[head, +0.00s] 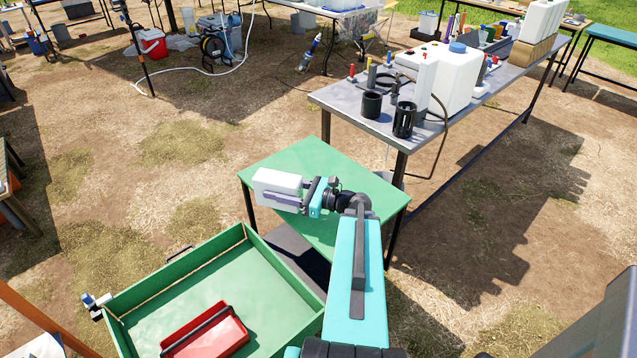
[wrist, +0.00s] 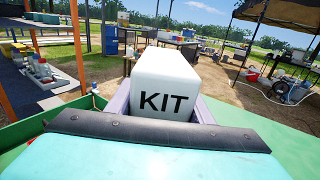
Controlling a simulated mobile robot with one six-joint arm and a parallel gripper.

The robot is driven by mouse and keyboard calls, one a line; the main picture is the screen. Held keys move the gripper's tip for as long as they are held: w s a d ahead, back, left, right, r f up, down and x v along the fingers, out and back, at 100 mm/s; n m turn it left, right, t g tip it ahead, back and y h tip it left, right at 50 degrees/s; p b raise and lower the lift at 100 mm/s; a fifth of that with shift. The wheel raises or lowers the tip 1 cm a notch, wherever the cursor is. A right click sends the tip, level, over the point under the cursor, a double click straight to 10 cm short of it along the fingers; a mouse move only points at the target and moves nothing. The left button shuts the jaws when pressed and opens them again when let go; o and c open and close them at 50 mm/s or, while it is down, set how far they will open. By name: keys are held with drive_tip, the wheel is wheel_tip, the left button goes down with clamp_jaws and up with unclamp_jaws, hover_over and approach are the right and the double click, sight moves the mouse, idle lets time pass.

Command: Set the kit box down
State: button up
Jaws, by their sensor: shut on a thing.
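The kit box (head: 277,182) is a white block held over the left part of a small green table (head: 320,158) in the head view. In the wrist view the kit box (wrist: 165,75) shows its end face, marked KIT in black, between the two grey fingers. My gripper (head: 290,194) is shut on the kit box; it also shows in the wrist view (wrist: 162,108). The box looks level and close above or on the green tabletop. Its underside is hidden, so I cannot tell if it touches.
A green tray (head: 200,262) with a red bin (head: 207,330) lies in front at the left. A grey table (head: 350,108) at the right carries a white jug (head: 455,75), black cups and small bottles. The green tabletop around the box is clear.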

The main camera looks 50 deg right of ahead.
drive_tip(key=s+d+m+t+h+p, duration=0.1)
drive_tip(key=s+d+h+p, duration=0.1)
drive_tip(key=s+d, duration=0.4)
drive_tip(key=shift+d+r+m+h, duration=0.3)
drive_tip(key=shift+r+m, duration=0.1)
drive_tip(key=shift+r, duration=0.05)
drive_tip(key=shift+w+d+f+b, duration=0.1)
drive_tip(key=shift+d+f+b, duration=0.1)
drive_tip(key=shift+b, duration=0.75)
drive_tip(key=b, duration=0.3)
drive_tip(key=shift+w+d+f+b, duration=0.1)
drive_tip(key=shift+w+d+b, duration=0.15)
drive_tip(key=shift+d+b, duration=0.1)
drive_tip(key=w+d+b, duration=0.1)
drive_tip(key=b, duration=0.6)
drive_tip(key=shift+b, duration=0.35)
drive_tip(key=p, duration=0.2)
hover_over(311, 178)
drive_tip(key=shift+f, duration=0.45)
drive_tip(key=shift+f, duration=1.75)
